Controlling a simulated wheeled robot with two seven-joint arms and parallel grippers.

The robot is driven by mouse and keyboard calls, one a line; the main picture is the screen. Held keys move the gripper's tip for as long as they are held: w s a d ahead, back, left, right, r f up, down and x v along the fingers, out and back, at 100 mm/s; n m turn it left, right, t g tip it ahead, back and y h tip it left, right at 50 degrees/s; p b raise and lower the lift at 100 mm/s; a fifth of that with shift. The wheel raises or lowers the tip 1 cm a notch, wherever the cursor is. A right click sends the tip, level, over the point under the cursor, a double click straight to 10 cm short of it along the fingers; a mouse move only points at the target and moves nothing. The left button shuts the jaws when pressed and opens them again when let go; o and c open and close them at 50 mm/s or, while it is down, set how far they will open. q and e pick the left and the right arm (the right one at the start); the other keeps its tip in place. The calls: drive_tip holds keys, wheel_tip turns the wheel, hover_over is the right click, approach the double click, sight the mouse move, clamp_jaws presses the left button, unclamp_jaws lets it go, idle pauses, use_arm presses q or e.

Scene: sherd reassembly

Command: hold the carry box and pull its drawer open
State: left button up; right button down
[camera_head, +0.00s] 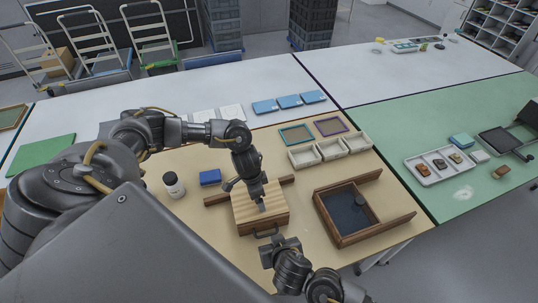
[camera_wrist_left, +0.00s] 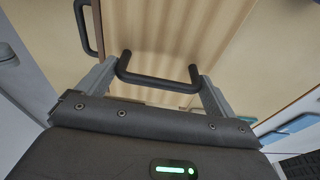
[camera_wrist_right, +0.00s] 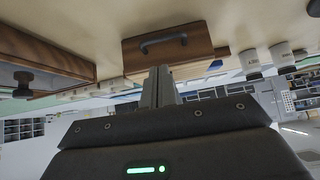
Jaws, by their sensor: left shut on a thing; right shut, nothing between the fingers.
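The carry box (camera_head: 243,213) is a small wooden box with a striped top, standing on the tan mat. My left gripper (camera_head: 262,204) points down at its top and is shut on the black top handle (camera_wrist_left: 158,80), with a finger at each end of the bar. The drawer front (camera_wrist_right: 190,55) carries a dark pull handle (camera_wrist_right: 163,42), which also shows in the head view (camera_head: 266,233). No gap shows around the drawer. My right gripper (camera_wrist_right: 158,70) is shut and empty, in front of the box near the pull handle, apparently not around it.
A wooden tray (camera_head: 344,240) with a dark floor and a round black knob lies right of the box. A wooden strip (camera_head: 216,198) lies behind the box. White trays (camera_head: 304,159) sit behind.

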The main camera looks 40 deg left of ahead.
approach(266, 227)
drive_tip(key=x, duration=0.5)
drive_tip(key=shift+w, duration=0.1)
idle(0.4)
drive_tip(key=shift+s+d+f, duration=0.1)
drive_tip(key=shift+s+d, duration=0.1)
drive_tip(key=shift+s, duration=0.2)
drive_tip(key=s+d, duration=0.1)
drive_tip(key=d, duration=0.1)
drive_tip(key=s+d, duration=0.2)
drive_tip(key=d, duration=0.1)
drive_tip(key=s+d, duration=0.2)
drive_tip(key=shift+s+d, duration=0.15)
drive_tip(key=shift+d, duration=0.2)
